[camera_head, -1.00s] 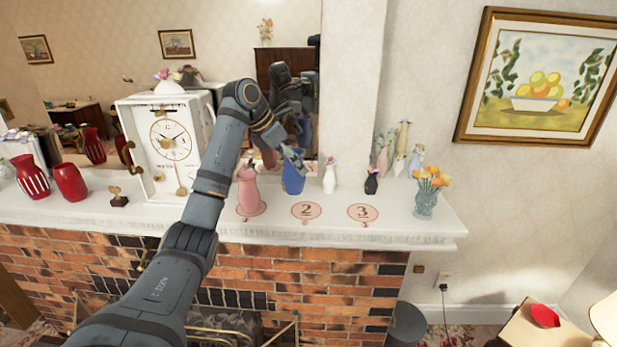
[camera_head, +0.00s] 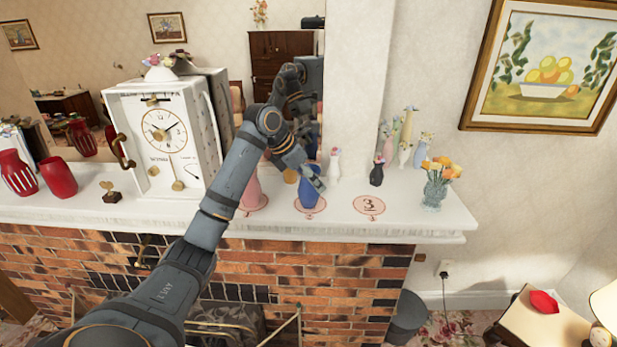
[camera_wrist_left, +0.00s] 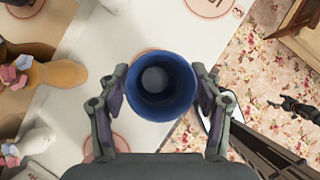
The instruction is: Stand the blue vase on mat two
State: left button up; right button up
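The blue vase (camera_head: 308,192) is upright over mat two (camera_head: 321,206), whose rim shows around the vase's base. Whether its base touches the mat, I cannot tell. My left gripper (camera_head: 312,178) is at the vase's upper part. In the left wrist view, the fingers of the gripper (camera_wrist_left: 160,92) press on both sides of the round blue vase (camera_wrist_left: 160,105), and I look down into its open mouth. Part of mat two (camera_wrist_left: 143,54) shows beside it.
A pink vase (camera_head: 251,188) stands on mat one, close left. Mat three (camera_head: 369,205) is empty. A white vase (camera_head: 335,165), a black vase (camera_head: 377,172) and a flower vase (camera_head: 437,187) stand to the right. A white clock (camera_head: 165,140) stands left. The mantel's front edge is close.

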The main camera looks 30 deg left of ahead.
pick_arm(q)
jog(key=shift+o, duration=0.8)
jog(key=shift+d+r, duration=0.1)
jog(key=shift+d, duration=0.2)
jog(key=shift+w+a, duration=0.15)
jog(key=shift+a, duration=0.05)
jog(key=shift+w+a+f, duration=0.1)
jog(key=shift+a+f, duration=0.1)
jog(key=shift+a, duration=0.05)
jog(key=shift+s+a+r+b, duration=0.25)
jog(key=shift+s+r+b, duration=0.05)
jog(key=shift+r+b, duration=0.2)
jog(key=v, duration=1.1)
jog(key=shift+d, duration=0.35)
pick_arm(e)
jog(key=s, duration=0.1)
jog(key=s+f, duration=0.1)
jog(key=s, duration=0.1)
jog(key=shift+s+d+f, duration=0.1)
jog(key=shift+d+f, duration=0.05)
jog(key=shift+d, duration=0.2)
pick_arm(q)
jog(key=shift+a, duration=0.2)
pick_arm(e)
jog(key=shift+w, duration=0.3)
